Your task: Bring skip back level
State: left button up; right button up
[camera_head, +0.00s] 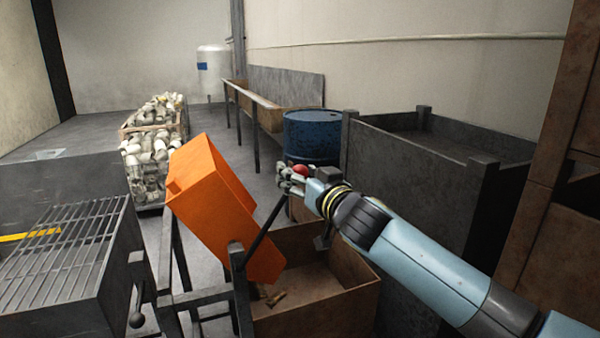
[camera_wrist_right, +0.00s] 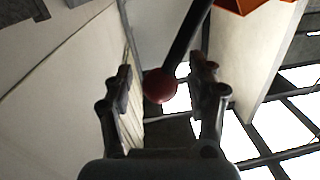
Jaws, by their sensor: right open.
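The orange skip (camera_head: 215,195) is tipped steeply on its dark stand, its lower end over a brown bin (camera_head: 330,309). A dark lever (camera_head: 265,232) rises from the skip's pivot to a red ball knob (camera_head: 300,170). My right gripper (camera_head: 287,178) is at the knob. In the right wrist view, the red knob (camera_wrist_right: 160,86) lies between the two open fingers of the right gripper (camera_wrist_right: 165,90), with visible gaps at both sides. The skip's edge (camera_wrist_right: 255,5) shows at the top there. My left gripper is not in view.
A blue drum (camera_head: 312,135) and a large grey crate (camera_head: 415,170) stand behind and right of my right arm. A grated bench (camera_head: 60,260) is at left. A crate of pale metal parts (camera_head: 150,195) stands behind the skip. Small pieces lie in the brown bin.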

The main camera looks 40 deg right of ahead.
grip_shut()
dwell(0.3)
jog(key=shift+a, duration=0.1)
